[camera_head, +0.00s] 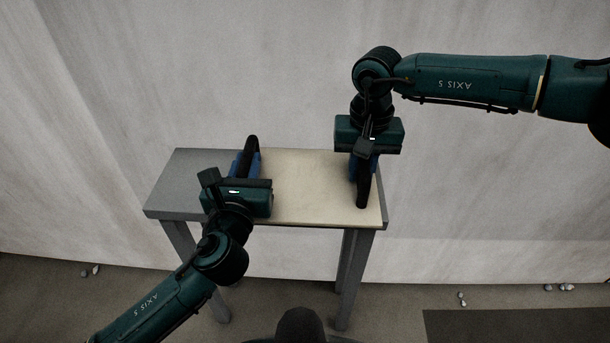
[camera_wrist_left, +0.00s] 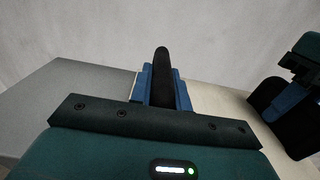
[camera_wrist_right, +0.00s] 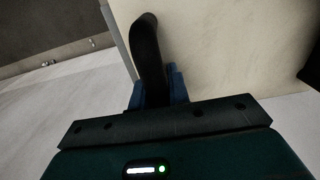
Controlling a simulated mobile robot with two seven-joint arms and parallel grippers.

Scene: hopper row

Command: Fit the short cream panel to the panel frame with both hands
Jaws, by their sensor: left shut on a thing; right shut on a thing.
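The short cream panel (camera_head: 310,180) lies flat over the grey table-like frame (camera_head: 185,180), covering its middle and right part. A black handle stands near each end of the panel. My left gripper (camera_head: 245,164) is shut on the left handle (camera_head: 252,145), which also shows between blue fingers in the left wrist view (camera_wrist_left: 161,75). My right gripper (camera_head: 361,170) is shut on the right handle (camera_head: 362,192), also seen in the right wrist view (camera_wrist_right: 148,55). Whether the panel touches the frame or hovers just above it, I cannot tell.
The frame stands on grey legs (camera_head: 350,270) before a pale wall or sheet (camera_head: 280,70). A dark mat (camera_head: 515,325) lies at the lower right of the floor. Small stones (camera_head: 565,287) are scattered near the wall's foot. The frame's left top is bare.

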